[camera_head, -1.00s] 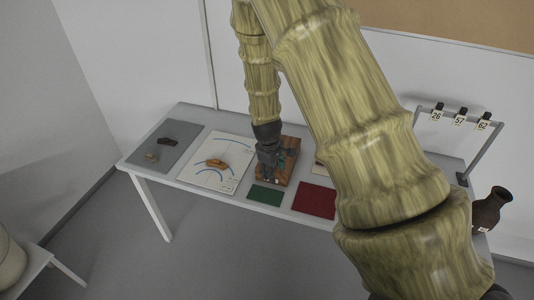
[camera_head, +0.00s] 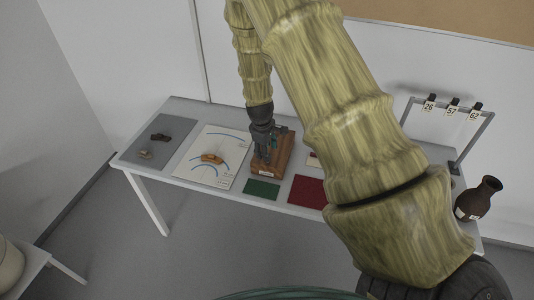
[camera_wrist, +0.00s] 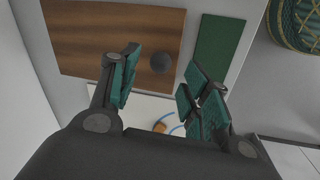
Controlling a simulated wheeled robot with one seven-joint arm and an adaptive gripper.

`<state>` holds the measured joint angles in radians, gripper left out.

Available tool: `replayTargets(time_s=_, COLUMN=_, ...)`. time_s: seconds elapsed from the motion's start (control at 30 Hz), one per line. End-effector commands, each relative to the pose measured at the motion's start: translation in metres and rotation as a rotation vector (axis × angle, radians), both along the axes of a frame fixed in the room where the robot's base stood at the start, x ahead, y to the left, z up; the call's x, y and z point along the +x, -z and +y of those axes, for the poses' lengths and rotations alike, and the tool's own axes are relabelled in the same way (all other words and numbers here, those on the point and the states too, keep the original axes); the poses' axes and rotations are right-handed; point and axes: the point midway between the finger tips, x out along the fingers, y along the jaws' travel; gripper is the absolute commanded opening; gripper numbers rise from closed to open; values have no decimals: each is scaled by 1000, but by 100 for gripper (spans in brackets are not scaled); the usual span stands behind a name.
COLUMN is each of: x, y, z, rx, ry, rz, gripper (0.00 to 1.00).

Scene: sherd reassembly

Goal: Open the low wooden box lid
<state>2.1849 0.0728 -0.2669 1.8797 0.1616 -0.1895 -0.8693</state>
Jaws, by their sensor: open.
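The low wooden box (camera_head: 284,155) sits on the table with a pale label on its front edge; its lid appears closed. In the wrist view the brown wooden lid (camera_wrist: 110,40) fills the upper left, with a dark round knob (camera_wrist: 161,63) near its right end. My gripper (camera_head: 263,152) is over the left part of the box, pointing down and hiding some of it. In the wrist view my gripper (camera_wrist: 162,72) is open, with teal-padded fingers apart on either side of the knob. I cannot tell its height above the knob.
A green mat (camera_head: 262,189) and a red mat (camera_head: 308,192) lie in front. A white sheet (camera_head: 222,143) with an orange-brown sherd (camera_head: 212,158) and a grey mat (camera_head: 165,133) with sherds lie left. A rack (camera_head: 455,108) with numbered tags and a dark jug (camera_head: 479,199) stand right.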

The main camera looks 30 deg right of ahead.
Motion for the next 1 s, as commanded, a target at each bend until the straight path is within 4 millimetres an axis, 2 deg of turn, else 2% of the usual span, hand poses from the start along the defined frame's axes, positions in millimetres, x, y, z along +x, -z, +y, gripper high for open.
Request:
replayTargets(time_s=0.2, x=2, y=22, z=-2, rx=0, ry=-2, rz=2, gripper=47)
replayTargets(time_s=0.4, x=4, y=35, z=-5, rx=0, ry=-1, rz=0, gripper=47)
replayTargets(time_s=0.8, x=4, y=40, z=-5, rx=0, ry=0, rz=-1, gripper=47)
replayTargets(time_s=0.87, x=4, y=40, z=-5, rx=0, ry=0, rz=-1, gripper=40)
replayTargets(time_s=1.0, x=4, y=40, z=-5, rx=0, ry=-1, rz=-1, gripper=14)
